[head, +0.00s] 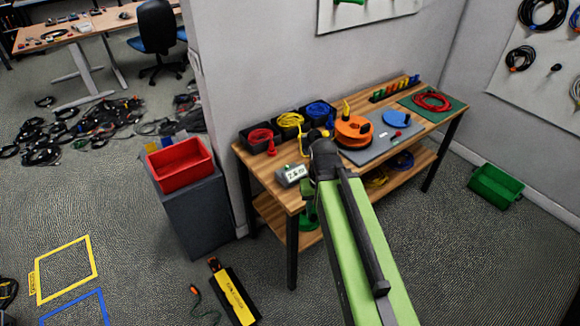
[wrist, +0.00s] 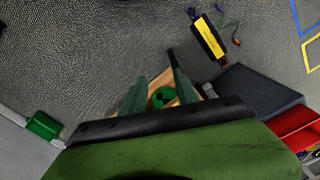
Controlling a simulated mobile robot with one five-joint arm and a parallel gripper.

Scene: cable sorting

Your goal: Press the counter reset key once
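The counter (head: 292,174) is a small grey box with a lit display reading about 2.6 m, at the front left corner of the wooden bench (head: 262,183). Its reset key is too small to make out. My gripper (head: 323,150) is above the bench's front edge, just right of the counter, its fingers hidden from the head camera. In the wrist view, my gripper's two fingers (wrist: 156,68) stand apart with nothing between them. A bit of bench wood and a green reel (wrist: 162,97) show below them; the counter does not show there.
An orange reel (head: 353,131) sits on a grey plate behind my gripper. Black bins of red, yellow and blue cable (head: 290,120) line the back left. A red crate (head: 180,164) stands on a grey cabinet to the left. A yellow-labelled box (head: 233,296) lies on the floor.

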